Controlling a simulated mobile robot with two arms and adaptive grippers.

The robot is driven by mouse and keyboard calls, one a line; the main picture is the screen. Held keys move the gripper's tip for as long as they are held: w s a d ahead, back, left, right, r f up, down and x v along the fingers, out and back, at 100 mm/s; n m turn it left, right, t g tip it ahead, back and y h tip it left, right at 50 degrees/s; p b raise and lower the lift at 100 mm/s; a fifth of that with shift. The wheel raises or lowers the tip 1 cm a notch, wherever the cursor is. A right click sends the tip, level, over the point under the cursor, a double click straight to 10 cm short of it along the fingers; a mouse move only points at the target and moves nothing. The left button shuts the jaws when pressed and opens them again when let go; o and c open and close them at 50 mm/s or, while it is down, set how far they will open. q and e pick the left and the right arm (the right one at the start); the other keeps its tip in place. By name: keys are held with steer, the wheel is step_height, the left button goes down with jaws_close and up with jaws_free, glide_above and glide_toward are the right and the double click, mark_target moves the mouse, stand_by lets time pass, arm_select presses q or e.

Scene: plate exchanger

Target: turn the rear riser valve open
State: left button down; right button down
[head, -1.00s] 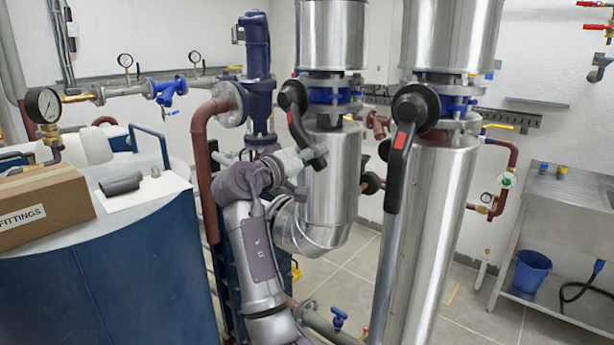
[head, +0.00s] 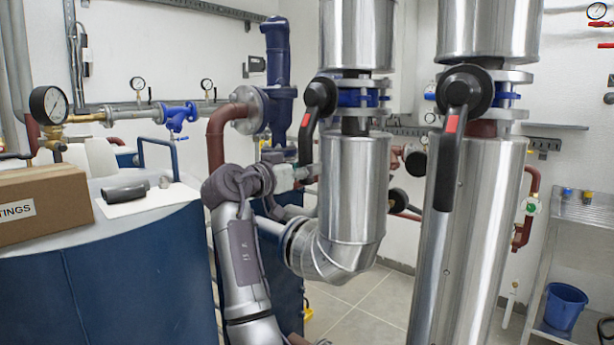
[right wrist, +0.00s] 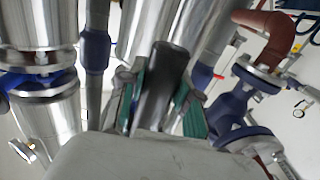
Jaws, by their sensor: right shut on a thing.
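The rear riser valve (head: 321,94) is on the left of the two silver risers in the head view. Its black lever (head: 307,135), with a red mark, hangs down and leans slightly left. My right gripper (head: 307,173) is shut on the lever's lower end. The right wrist view shows the dark lever (right wrist: 158,82) between the green-padded fingers of this gripper (right wrist: 157,95). The lever's tip is partly hidden by the fingers in the head view. My left gripper is not in view.
The nearer riser's valve, with a similar black lever (head: 449,150) hanging down, stands to the right. A blue tank (head: 130,270) bearing a cardboard box (head: 40,205) is at left. A dark blue pipe fitting (head: 278,70) stands behind my arm. Floor is free beyond the risers.

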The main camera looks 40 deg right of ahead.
steer(key=shift+w, duration=0.3)
steer(key=shift+r, duration=0.15)
steer(key=shift+r+m, duration=0.1)
steer(key=shift+m, duration=0.2)
steer(key=c, duration=1.2)
jaws_free()
steer(key=o, duration=0.4)
steer(key=shift+w+f, duration=0.15)
steer(key=shift+f, duration=0.05)
steer(key=s+a, duration=0.1)
steer(key=a, duration=1.1)
